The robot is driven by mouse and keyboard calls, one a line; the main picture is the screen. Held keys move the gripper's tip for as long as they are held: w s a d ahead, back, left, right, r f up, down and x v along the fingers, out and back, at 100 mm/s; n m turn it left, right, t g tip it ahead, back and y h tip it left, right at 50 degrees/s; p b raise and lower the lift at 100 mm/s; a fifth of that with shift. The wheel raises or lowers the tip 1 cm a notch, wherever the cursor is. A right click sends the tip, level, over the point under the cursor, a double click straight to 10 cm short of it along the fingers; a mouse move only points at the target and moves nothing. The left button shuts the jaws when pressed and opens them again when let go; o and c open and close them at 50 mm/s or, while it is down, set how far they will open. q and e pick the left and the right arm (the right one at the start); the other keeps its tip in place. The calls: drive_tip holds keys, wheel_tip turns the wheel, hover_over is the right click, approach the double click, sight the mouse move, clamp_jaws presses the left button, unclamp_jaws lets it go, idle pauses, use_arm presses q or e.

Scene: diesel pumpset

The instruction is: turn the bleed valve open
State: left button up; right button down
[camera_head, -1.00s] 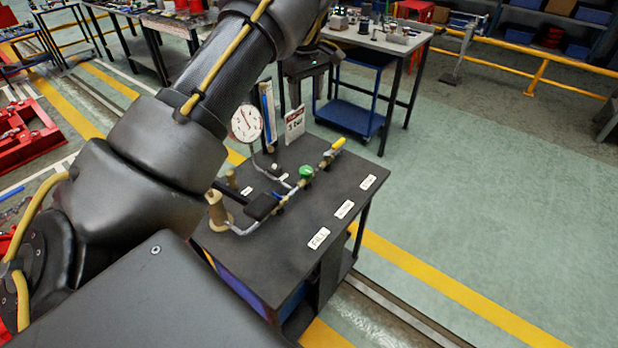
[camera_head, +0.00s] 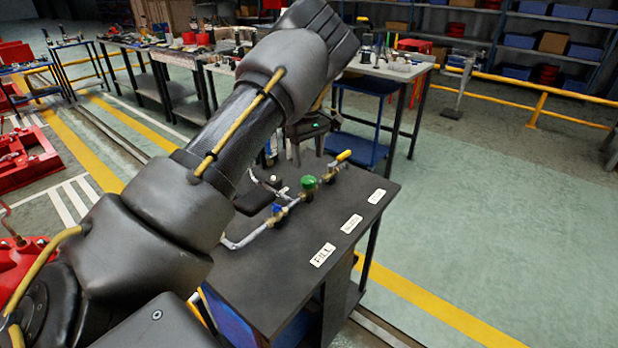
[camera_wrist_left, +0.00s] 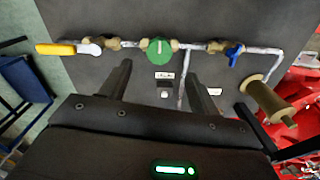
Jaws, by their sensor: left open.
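A pipe run with three valves lies on a dark bench top (camera_head: 290,285). It has a yellow lever handle (camera_head: 343,156), a round green knob (camera_head: 308,183) and a small blue handle (camera_head: 277,208). The left wrist view also shows the yellow lever (camera_wrist_left: 56,49), green knob (camera_wrist_left: 158,50) and blue handle (camera_wrist_left: 235,52). I cannot tell which of them is the bleed valve. My left gripper (camera_head: 309,155) is open and points down over the bench behind the pipe. In the left wrist view its fingers (camera_wrist_left: 160,78) stand apart, with the green knob beyond the gap. I see no contact.
White labels, one reading FILL (camera_head: 322,255), lie along the bench's right side. A tan cylindrical post (camera_wrist_left: 270,100) stands by the pipe's end in the left wrist view. A blue cart (camera_head: 360,145) stands behind. Open floor lies to the right.

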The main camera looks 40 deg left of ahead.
sight(308, 179)
use_arm(q)
wheel_tip(308, 179, down, 8)
drive_tip(key=shift+r, duration=0.15)
idle(0.3)
drive_tip(key=c, duration=1)
